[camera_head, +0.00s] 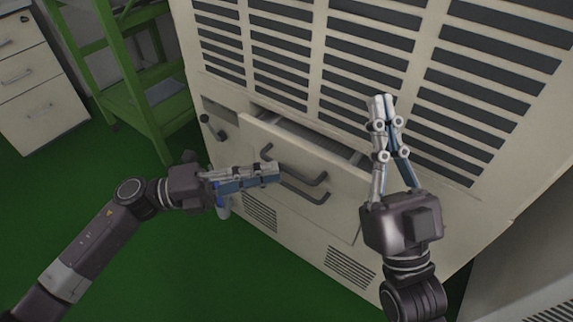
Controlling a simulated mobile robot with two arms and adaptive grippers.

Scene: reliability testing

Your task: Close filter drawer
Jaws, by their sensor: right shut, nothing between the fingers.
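The filter drawer (335,186) is a beige drawer low in the large slatted cabinet, and it is pulled out, with a gap along its top edge showing the inside. Its dark bar handle (308,191) is on the drawer front. My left gripper (277,174) points right, its fingertips in front of the handle's left part; I cannot tell whether they touch it. Its fingers look close together, seen from the side. My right gripper (383,99) is shut and empty, raised in front of the slats to the right of the drawer, and it hides the drawer's right end.
The cabinet (432,20) with dark vent slats fills the right and back. A green shelf frame (125,75) stands at the upper left beside a white drawer unit (40,85). The green floor (240,275) is clear. Another pale box edge (525,290) is at the lower right.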

